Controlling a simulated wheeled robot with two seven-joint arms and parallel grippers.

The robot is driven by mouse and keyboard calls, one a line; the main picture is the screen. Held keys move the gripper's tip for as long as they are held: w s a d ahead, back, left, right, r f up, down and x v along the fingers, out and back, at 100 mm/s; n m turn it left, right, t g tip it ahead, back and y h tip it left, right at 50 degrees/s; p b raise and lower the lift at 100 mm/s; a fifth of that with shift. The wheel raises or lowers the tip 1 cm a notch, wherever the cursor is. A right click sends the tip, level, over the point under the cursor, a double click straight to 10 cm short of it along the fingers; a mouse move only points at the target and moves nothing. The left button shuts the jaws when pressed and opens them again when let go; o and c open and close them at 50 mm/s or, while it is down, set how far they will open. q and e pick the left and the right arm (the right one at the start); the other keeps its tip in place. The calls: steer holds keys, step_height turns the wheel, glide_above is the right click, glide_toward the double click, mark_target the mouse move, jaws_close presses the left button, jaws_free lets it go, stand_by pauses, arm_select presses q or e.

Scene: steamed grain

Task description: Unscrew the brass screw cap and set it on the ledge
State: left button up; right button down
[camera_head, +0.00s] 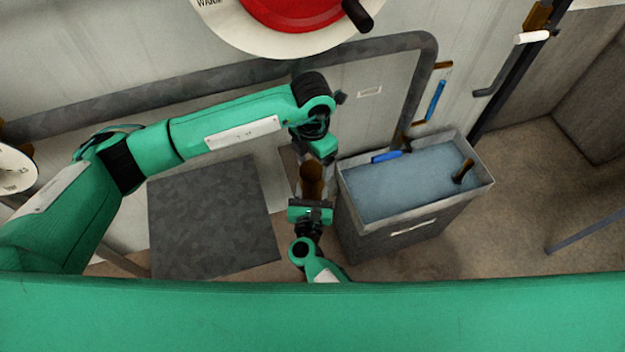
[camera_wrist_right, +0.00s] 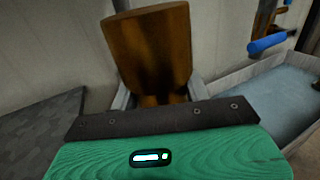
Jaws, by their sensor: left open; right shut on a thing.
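A brown, roughly cylindrical piece (camera_head: 312,173) shows in the head view between my two grippers. It also shows in the right wrist view (camera_wrist_right: 155,45), large and upright, with a flat top. My right gripper (camera_head: 311,198) is shut on it from below in the head view; grey fingers show on both sides of it in the wrist view. My left gripper (camera_head: 314,158) is open close above it in the head view; contact cannot be told. I cannot tell a separate brass screw cap from the brown piece, and I cannot pick out the ledge with certainty.
A grey bin of bluish water (camera_head: 408,188) stands just right of the grippers, with a blue-handled tool (camera_head: 386,157) at its rim. A dark grey slab (camera_head: 212,218) lies left. A grey pipe (camera_head: 200,84) and a red dial (camera_head: 290,8) are on the wall.

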mark_target(313, 170)
arm_select(q)
steer(key=m, duration=0.7)
steer(key=shift+m, duration=0.3)
steer(key=m, duration=0.7)
steer(key=shift+m, duration=0.4)
steer(key=m, duration=0.4)
steer(key=shift+m, duration=0.3)
steer(key=m, duration=0.7)
steer(key=shift+m, duration=0.4)
steer(key=m, duration=0.3)
steer(key=shift+m, duration=0.3)
steer(key=shift+f, duration=4)
